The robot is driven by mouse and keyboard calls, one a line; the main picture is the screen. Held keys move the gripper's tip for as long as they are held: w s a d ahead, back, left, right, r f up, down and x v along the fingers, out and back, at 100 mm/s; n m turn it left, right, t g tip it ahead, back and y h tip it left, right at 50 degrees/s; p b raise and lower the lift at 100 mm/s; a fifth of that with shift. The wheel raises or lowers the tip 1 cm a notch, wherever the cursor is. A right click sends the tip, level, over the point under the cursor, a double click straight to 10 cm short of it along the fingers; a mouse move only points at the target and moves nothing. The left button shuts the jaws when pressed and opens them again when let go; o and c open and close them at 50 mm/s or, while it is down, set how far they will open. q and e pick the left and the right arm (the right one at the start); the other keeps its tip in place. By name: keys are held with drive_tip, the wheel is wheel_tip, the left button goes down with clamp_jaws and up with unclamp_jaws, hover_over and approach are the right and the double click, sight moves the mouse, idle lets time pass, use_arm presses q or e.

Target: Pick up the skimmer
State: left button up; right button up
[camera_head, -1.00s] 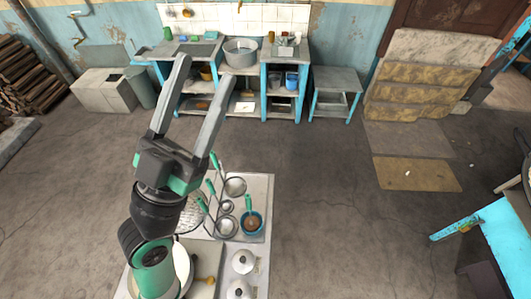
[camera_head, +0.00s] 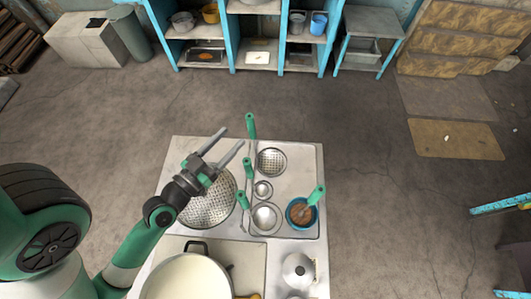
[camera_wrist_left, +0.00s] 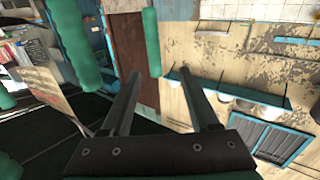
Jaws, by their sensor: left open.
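Several tools with green handles stand over a metal tray (camera_head: 308,160) on the table. The round mesh head (camera_head: 271,161) at the back looks like the skimmer, and the green handle (camera_head: 251,126) near it seems to be its own. Smaller round heads, such as a ladle (camera_head: 265,217), are in front. My left gripper (camera_head: 231,140) is open and empty, its fingers pointing towards that back handle from the left. In the left wrist view a green handle (camera_wrist_left: 151,42) hangs near the open fingertips (camera_wrist_left: 160,73); which tool it belongs to, I cannot tell. My right gripper is not in view.
A large perforated metal bowl (camera_head: 208,208) lies below my left gripper. A cream pot (camera_head: 187,278) is in front, with a lidded metal pot (camera_head: 299,271) to the right. A blue bowl (camera_head: 291,214) holds brown contents and another green-handled tool (camera_head: 316,195).

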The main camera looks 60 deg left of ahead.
sight(252, 116)
use_arm(q)
drive_tip(key=p+x, duration=0.6)
drive_tip(key=r+p+x, duration=0.1)
drive_tip(key=p+x, duration=0.2)
drive_tip(key=shift+w+d, duration=0.3)
drive_tip(key=shift+d, duration=0.05)
drive_tip(key=shift+w+a+f, duration=0.2)
drive_tip(key=shift+w+a, duration=0.05)
drive_tip(key=shift+w, duration=0.25)
drive_tip(key=shift+w+a+f, duration=0.25)
drive_tip(key=shift+w, duration=0.3)
drive_tip(key=shift+c, duration=0.2)
clamp_jaws()
